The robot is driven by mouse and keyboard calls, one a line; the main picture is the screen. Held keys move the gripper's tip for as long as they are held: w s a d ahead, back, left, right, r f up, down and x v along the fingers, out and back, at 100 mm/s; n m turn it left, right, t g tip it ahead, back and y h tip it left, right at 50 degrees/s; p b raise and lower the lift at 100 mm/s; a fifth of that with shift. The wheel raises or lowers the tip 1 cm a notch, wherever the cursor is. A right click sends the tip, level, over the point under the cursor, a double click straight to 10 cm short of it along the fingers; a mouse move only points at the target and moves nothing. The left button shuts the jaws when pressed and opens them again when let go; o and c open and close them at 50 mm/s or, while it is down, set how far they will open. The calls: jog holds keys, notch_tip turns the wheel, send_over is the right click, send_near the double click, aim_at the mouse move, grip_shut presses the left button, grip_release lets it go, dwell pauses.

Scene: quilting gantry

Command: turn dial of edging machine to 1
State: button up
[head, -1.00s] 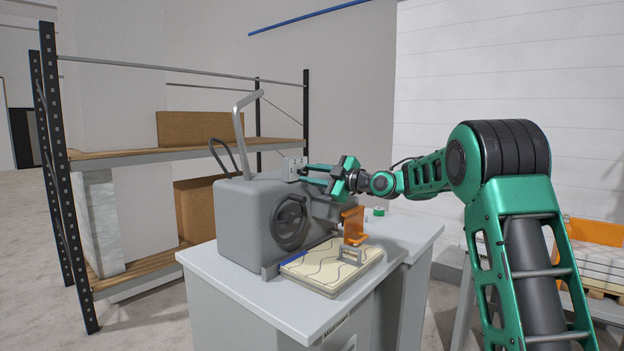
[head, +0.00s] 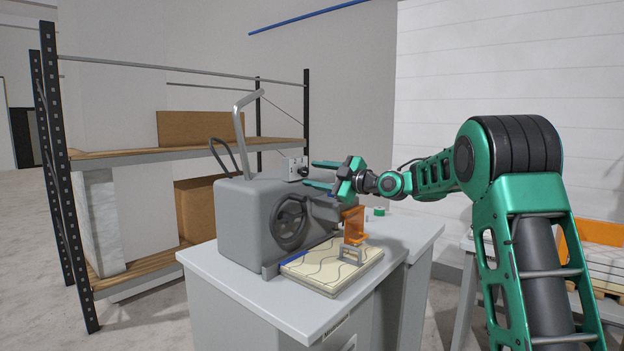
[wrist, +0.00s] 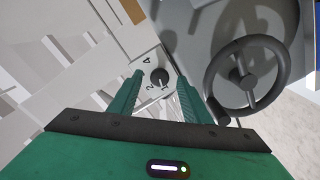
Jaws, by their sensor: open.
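The edging machine (head: 240,225) is a grey housing on a light table. Its dial (wrist: 159,76) is a small dark round knob on a pale plate (wrist: 147,63) with printed numbers. A 4 and a 2 are legible in the wrist view; I cannot tell for sure where the dial points. In the head view the plate (head: 293,164) stands at the top of the machine. My gripper (head: 309,173) is open and empty in front of the dial. In the wrist view the dial shows between the fingertips, with gaps on both sides.
A dark handwheel (head: 289,222) is on the machine's front, close to the right finger in the wrist view (wrist: 246,76). An orange bracket (head: 353,224), a patterned pad (head: 325,276) and a green-and-white roll (head: 378,211) lie below the arm. A shelf rack (head: 120,152) stands behind.

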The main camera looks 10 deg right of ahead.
jog(key=v, duration=0.9)
jog(key=shift+w, duration=0.15)
jog(key=s+d+f+m+g+h, duration=0.4)
jog(key=s+f+m+h, duration=0.15)
jog(key=s+f, duration=0.5)
jog(key=s+d+f+m+g+h, duration=0.4)
jog(key=s+f+m, duration=0.3)
jog(key=s, duration=0.6)
jog(key=s+d+f+m+g, duration=0.1)
jog(key=s+f+m+g, duration=0.1)
jog(key=s, duration=0.8)
jog(key=s+f+m+g, duration=0.2)
jog(key=s+f+m, duration=0.2)
jog(key=s, duration=0.6)
jog(key=s+d+f+m+g, duration=0.1)
jog(key=s+m, duration=0.4)
jog(key=s, duration=0.6)
notch_tip(320, 180, down, 3)
jog(key=shift+d+r+g+h, duration=0.1)
jog(key=shift+d+g+h, duration=0.3)
jog(key=shift+g, duration=0.5)
